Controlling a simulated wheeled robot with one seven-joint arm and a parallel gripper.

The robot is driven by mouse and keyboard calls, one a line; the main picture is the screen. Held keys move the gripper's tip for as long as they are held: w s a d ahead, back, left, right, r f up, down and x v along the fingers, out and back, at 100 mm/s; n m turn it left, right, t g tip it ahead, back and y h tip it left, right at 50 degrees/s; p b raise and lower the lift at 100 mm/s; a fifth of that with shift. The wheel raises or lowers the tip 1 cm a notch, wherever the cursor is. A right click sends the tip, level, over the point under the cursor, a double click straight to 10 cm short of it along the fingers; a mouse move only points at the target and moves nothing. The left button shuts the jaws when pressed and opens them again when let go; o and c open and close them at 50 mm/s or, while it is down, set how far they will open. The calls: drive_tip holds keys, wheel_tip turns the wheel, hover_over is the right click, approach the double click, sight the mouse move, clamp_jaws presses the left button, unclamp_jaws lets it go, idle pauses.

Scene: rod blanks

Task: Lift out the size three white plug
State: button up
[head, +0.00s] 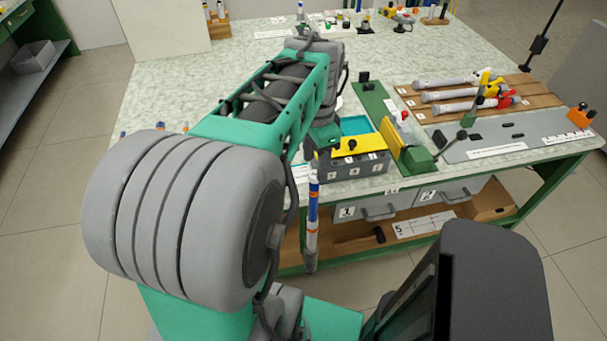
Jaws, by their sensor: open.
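I cannot make out a size three white plug for certain. A grey box (368,168) with small number labels on its front stands at the near edge of the table. A yellow plate with a dark knob (352,146) covers part of its top, and a teal-lined part (355,125) shows behind. My gripper (322,142) is at the left end of this box, partly hidden by my own arm. It is open, and I see nothing held. My arm hides the table to the left of the box.
A green board (374,103) with upright pieces lies right of the box. Beyond it, a wooden rack (432,112) holds several grey rods with coloured ends. A grey slotted plate (490,141) lies at the right.

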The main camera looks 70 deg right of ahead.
sight(315, 174)
wheel_tip(315, 174, down, 6)
drive_tip(key=shift+s+a+r+p, duration=0.1)
drive_tip(key=shift+a+r+p, duration=0.05)
drive_tip(key=shift+p, duration=0.15)
drive_tip(key=c, duration=1.1)
